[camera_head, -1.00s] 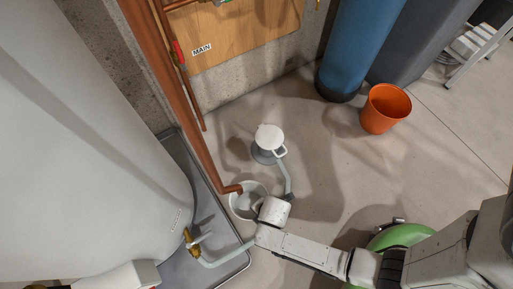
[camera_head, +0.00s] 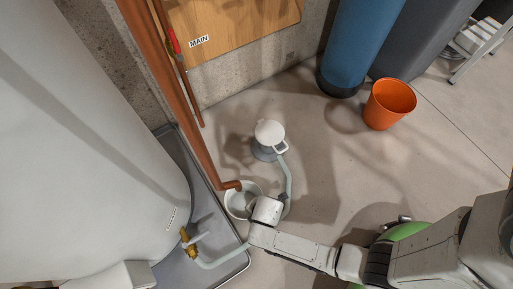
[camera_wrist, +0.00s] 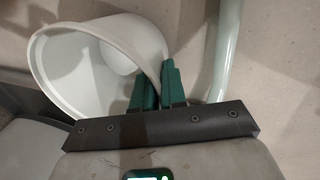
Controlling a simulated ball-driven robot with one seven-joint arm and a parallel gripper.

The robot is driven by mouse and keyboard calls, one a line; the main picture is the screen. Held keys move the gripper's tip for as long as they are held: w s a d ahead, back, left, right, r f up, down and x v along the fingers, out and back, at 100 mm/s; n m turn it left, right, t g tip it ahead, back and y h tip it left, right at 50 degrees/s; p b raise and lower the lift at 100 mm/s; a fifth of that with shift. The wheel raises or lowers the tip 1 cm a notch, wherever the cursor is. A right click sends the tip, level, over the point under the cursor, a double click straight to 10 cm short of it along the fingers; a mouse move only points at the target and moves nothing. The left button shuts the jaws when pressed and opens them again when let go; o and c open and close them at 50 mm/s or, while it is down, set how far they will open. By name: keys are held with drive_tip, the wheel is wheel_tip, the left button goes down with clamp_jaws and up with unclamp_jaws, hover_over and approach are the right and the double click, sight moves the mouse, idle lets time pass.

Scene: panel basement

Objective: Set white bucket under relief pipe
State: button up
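The white bucket (camera_head: 238,203) stands upright or nearly so on the floor beside the tank's tray, partly hidden by my wrist. The copper relief pipe (camera_head: 229,185) comes down the wall and its bent end reaches over the bucket's far left rim in the head view. I cannot tell the height gap. In the wrist view, the bucket (camera_wrist: 92,75) shows its open mouth, tilted in the picture. My gripper (camera_wrist: 159,85) has its green fingers on either side of the bucket's wall at the rim, closed on it. In the head view my wrist hides the fingers.
A grey hose (camera_head: 288,178) curves close beside my gripper, from a white-topped floor fitting (camera_head: 270,134) toward the tank's brass valve (camera_head: 189,243). The large tank stands in a grey tray (camera_head: 226,220). An orange bucket (camera_head: 389,103) stands back right. Floor between is clear.

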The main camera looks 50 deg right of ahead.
drive_tip(key=o, duration=0.4)
drive_tip(key=shift+o, duration=0.2)
drive_tip(key=shift+r, duration=0.1)
drive_tip(key=s+d+r+m+p, duration=0.1)
drive_tip(key=r+m, duration=0.4)
drive_tip(key=r, duration=0.6)
drive_tip(key=s+d+r+m+g+p, duration=0.1)
drive_tip(key=d+r+m+p, duration=0.3)
drive_tip(key=r, duration=0.8)
drive_tip(key=s+d+r+m+p, duration=0.2)
drive_tip(key=d+r+m, duration=0.3)
drive_tip(key=r+m, duration=0.3)
wheel_tip(320, 180, up, 4)
drive_tip(key=shift+s+p, duration=0.3)
drive_tip(key=shift+s, duration=0.35)
